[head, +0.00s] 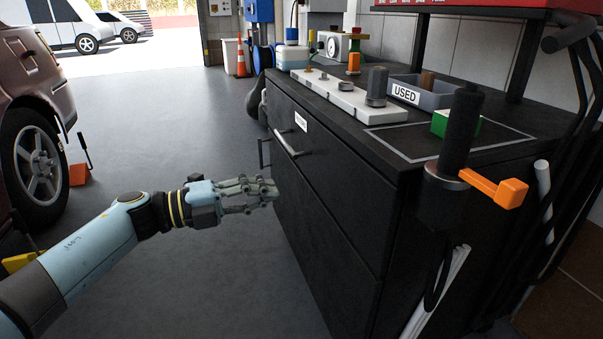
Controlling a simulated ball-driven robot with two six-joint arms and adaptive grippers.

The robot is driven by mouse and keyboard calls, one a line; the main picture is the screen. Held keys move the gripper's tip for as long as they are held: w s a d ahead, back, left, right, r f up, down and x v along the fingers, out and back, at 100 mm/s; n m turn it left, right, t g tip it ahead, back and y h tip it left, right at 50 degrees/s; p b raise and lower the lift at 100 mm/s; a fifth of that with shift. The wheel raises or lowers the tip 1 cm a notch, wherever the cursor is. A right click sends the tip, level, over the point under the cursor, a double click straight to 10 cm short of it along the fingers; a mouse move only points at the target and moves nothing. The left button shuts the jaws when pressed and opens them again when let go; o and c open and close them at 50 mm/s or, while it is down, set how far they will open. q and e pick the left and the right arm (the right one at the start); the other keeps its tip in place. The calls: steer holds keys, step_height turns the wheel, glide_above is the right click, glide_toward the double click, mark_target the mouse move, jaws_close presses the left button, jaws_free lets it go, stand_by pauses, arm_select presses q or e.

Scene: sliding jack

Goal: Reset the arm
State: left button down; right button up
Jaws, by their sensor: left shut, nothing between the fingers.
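My left arm comes in from the lower left in the head view. Its left gripper (262,192) is shut and empty, held in the air just left of the front of the black workbench (330,220). Its fingers point right, toward the drawer fronts; I cannot tell whether they touch them. A drawer handle (287,146) is above and a little right of the fingers. My right gripper is not in view.
On the bench top stand a white block with knobs (335,95), a grey bin labelled USED (428,95) and a green block (455,123). An orange-ended lever (495,187) juts from the near corner.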

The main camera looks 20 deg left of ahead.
arm_select(q)
steer(key=s+a+f+n+y+p, duration=0.4)
steer(key=s+f+n+y, duration=0.2)
steer(key=s+f+n, duration=0.6)
steer(key=s+a+f+n+y+p, duration=0.4)
steer(key=s+f+n+y, duration=0.35)
steer(key=s+f, duration=0.75)
steer(key=s+a+f+n+g, duration=0.1)
steer(key=s+f+n+g, duration=0.2)
steer(key=s, duration=0.6)
steer(key=s+a+f+n+g+y, duration=0.1)
steer(key=s+f+n+g, duration=0.2)
steer(key=s, duration=0.7)
steer(key=s+a+f+n+g+y+p, duration=0.1)
steer(key=s+f+n+g, duration=0.2)
steer(key=s, duration=0.6)
steer(key=shift+s+f+g, duration=0.3)
steer(key=shift+s+f, duration=0.05)
steer(key=shift+f, duration=0.45)
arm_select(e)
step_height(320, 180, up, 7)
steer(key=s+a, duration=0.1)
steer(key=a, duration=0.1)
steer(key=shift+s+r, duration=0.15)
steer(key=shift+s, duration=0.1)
